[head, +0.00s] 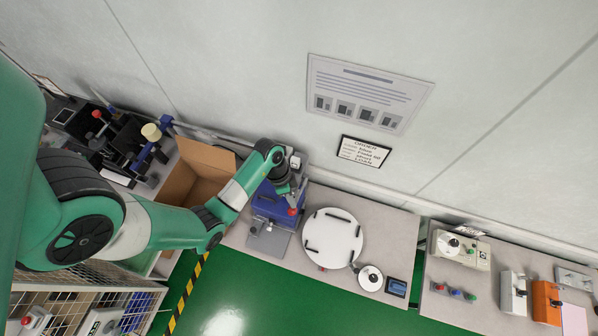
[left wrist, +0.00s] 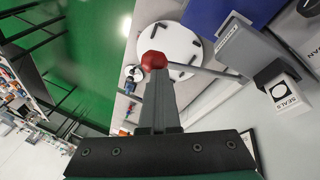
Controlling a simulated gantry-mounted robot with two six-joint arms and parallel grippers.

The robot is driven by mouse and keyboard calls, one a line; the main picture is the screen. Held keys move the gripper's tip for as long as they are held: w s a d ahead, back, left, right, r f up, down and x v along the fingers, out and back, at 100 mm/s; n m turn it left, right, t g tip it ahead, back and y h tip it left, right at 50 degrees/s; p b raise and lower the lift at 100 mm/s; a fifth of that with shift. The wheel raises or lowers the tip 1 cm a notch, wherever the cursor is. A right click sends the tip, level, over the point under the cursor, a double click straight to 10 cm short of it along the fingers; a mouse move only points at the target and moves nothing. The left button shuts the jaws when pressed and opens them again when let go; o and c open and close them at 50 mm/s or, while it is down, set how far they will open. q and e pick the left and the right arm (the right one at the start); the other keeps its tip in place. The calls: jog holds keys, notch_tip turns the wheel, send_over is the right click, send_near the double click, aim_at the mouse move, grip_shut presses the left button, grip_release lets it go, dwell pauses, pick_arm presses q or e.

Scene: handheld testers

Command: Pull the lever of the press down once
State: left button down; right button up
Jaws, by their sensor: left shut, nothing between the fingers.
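The blue press (head: 268,208) stands on the grey bench below my left arm in the head view. Its red lever knob (head: 292,211) shows just below my left wrist. In the left wrist view the red knob (left wrist: 153,60) sits at the end of a thin grey lever rod (left wrist: 208,72) that runs right to the grey press head (left wrist: 245,48). My left gripper (left wrist: 158,85) is shut and empty, its fingertips right at the knob and overlapping it in view. I cannot tell whether they touch. My right gripper is not in view.
A white round turntable (head: 333,238) with dark bars lies right of the press. A cardboard box (head: 203,168) stands to its left. A white box marked SEALS (left wrist: 283,90) is near the press head.

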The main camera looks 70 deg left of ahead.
pick_arm(q)
jog(key=shift+s+d+f, duration=0.6)
jog(key=shift+d+f, duration=0.15)
dwell(1.3)
dwell(0.5)
jog(key=w+a+r, duration=0.6)
jog(key=a+r, duration=0.1)
jog(key=a, duration=0.1)
jog(key=shift+r, duration=0.35)
dwell(1.1)
jog(key=shift+r, duration=0.1)
jog(key=shift+w+a+r, duration=0.6)
jog(key=shift+a+r, duration=0.15)
jog(key=shift+a, duration=0.05)
jog(key=shift+w+a+r, duration=0.6)
jog(key=shift+a+r, duration=0.1)
jog(key=shift+a, duration=0.05)
